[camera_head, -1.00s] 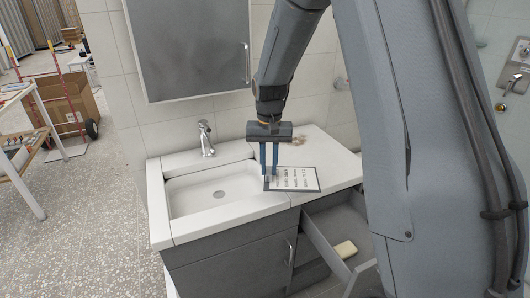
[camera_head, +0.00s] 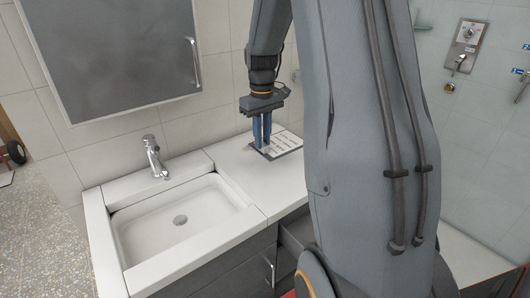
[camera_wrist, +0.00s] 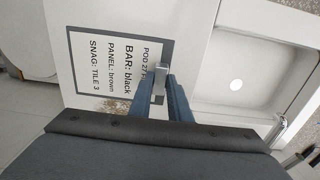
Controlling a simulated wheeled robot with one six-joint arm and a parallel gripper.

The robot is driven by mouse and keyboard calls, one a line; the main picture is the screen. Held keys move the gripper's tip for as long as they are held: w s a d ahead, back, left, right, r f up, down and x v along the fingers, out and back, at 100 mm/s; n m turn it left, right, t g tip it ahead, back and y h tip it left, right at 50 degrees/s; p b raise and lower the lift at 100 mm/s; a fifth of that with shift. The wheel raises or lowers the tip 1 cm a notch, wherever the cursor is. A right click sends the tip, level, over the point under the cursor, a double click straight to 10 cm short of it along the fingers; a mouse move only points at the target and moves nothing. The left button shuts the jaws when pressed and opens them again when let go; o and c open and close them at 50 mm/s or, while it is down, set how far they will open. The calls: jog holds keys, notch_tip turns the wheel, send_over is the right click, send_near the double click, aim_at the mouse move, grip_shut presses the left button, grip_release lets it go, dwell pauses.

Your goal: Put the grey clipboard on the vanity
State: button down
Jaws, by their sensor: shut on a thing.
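The grey clipboard (camera_head: 282,146) has a grey border and a white sheet with printed lines. In the head view it lies flat at the vanity's (camera_head: 228,151) white top, right of the basin. In the wrist view the clipboard (camera_wrist: 88,93) shows text such as "BAR: black" and "PANEL: brown". My gripper (camera_head: 264,150) points down with its blue fingers shut on the clipboard's edge. In the wrist view my gripper (camera_wrist: 166,95) holds the clip at that edge. I cannot tell whether the clipboard touches the top or hovers just above it.
The basin (camera_head: 181,222) with its tap (camera_head: 154,157) lies left of the clipboard. A mirror cabinet (camera_head: 115,50) hangs on the wall above. A drawer (camera_head: 296,240) stands open below the counter. Bare white counter lies in front of the clipboard.

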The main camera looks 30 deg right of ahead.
notch_tip(320, 180, down, 8)
jog(key=shift+a+f+p, duration=0.15)
jog(key=shift+f+p, duration=0.1)
jog(key=shift+p, duration=0.75)
jog(key=shift+f, duration=0.1)
jog(key=c, duration=1.7)
grip_release()
jog(key=shift+o, duration=0.2)
notch_tip(320, 180, up, 12)
jog(key=b, duration=0.3)
jog(key=s+a+f, duration=0.4)
jog(key=s+a, duration=0.5)
jog(key=s+a+f+m+t, duration=0.1)
jog(key=s+a+f, duration=0.2)
jog(key=s+a, duration=0.7)
jog(key=shift+s+a+f, duration=0.15)
jog(key=shift+a+f, duration=0.1)
jog(key=shift+f, duration=0.15)
